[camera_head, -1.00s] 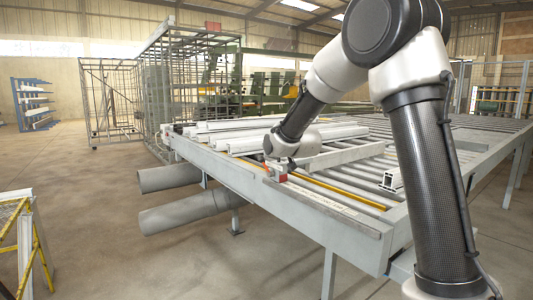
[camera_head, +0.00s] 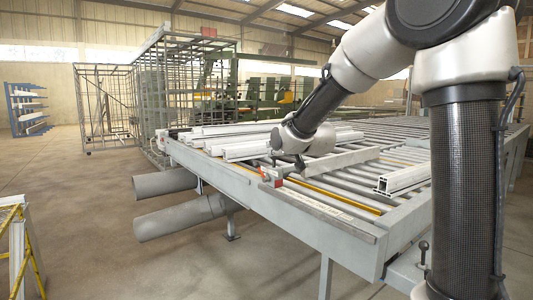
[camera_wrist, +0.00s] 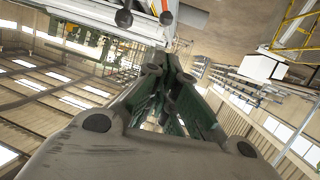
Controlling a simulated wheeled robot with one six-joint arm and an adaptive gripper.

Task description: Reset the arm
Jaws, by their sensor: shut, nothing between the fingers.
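My arm reaches in from the right over the roller bench (camera_head: 320,208). My gripper (camera_head: 301,165) is dark and small in the head view, below the rounded wrist and close to the red and grey clamp (camera_head: 268,176) on the bench's front edge. In the wrist view my gripper (camera_wrist: 172,58) has its fingers drawn together with nothing between them. I cannot tell from the head view how far it stands above the bench.
White profiles (camera_head: 225,138) lie on the bench at the back left. Another profile (camera_head: 404,179) lies on the right. Grey pipes (camera_head: 180,216) stick out under the left side. A yellow and white frame (camera_head: 17,240) stands at lower left.

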